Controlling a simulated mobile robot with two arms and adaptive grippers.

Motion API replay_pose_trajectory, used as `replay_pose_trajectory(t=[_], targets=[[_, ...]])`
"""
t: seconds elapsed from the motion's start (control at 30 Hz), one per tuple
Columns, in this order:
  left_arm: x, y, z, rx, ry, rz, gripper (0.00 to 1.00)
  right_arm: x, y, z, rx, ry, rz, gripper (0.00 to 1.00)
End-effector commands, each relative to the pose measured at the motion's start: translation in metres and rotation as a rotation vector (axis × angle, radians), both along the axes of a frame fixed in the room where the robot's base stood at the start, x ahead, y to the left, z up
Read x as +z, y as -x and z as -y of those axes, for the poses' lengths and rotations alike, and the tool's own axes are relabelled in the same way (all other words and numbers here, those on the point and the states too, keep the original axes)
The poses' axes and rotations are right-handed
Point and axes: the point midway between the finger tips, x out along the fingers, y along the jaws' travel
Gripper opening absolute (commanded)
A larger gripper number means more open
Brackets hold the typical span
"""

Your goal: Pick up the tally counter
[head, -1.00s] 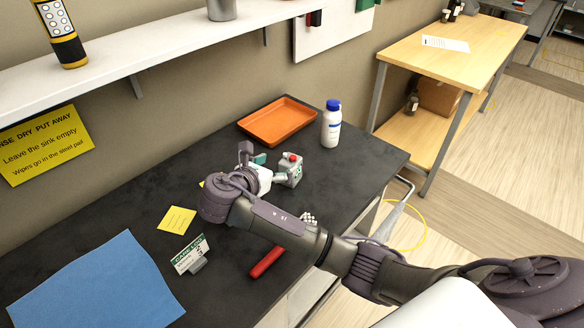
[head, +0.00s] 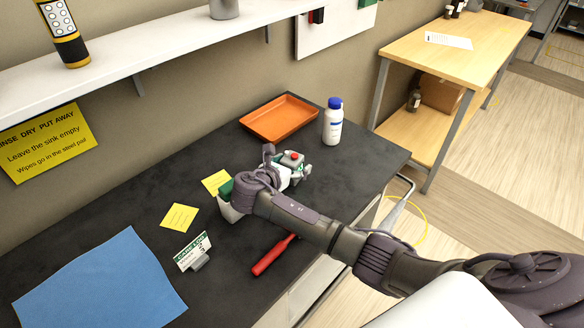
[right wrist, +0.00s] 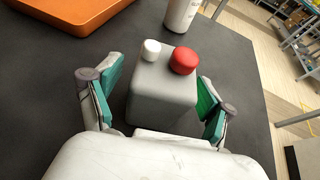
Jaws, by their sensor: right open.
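The tally counter is likely the small grey box (head: 291,157) with a red button on top, standing on the dark bench. In the right wrist view the grey box (right wrist: 162,100) shows a red button and a smaller white knob. My right gripper (head: 288,168) is at the box, partly covering it in the head view. In the right wrist view my right gripper (right wrist: 157,88) is open, with one green-padded finger on each side of the box. Small gaps seem to show between fingers and box. My left gripper is not in view.
An orange tray (head: 279,118) and a white bottle with a blue cap (head: 332,124) stand behind the box. A green-and-white item (head: 227,208) is beside my wrist.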

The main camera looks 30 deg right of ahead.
Motion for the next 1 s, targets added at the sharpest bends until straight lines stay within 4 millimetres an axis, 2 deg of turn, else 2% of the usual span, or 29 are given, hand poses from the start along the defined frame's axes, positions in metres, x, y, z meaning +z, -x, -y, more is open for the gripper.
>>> replay_pose_trajectory(t=[0.07, 0.1, 0.5, 0.77, 1.0], targets=[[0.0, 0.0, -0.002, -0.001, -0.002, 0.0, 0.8, 0.0, 0.0, 0.0, 0.0, 0.0, 0.0, 0.81], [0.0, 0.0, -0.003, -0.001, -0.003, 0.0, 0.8, 0.0, 0.0, 0.0, 0.0, 0.0, 0.0, 0.78], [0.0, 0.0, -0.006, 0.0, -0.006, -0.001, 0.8, 0.0, 0.0, -0.001, 0.0, 0.001, 0.001, 0.13], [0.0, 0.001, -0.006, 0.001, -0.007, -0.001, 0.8, 0.002, 0.0, -0.001, 0.0, 0.0, 0.001, 0.13], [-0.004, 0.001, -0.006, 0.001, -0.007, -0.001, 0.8, 0.022, 0.0, -0.001, 0.0, -0.001, 0.005, 0.13]])
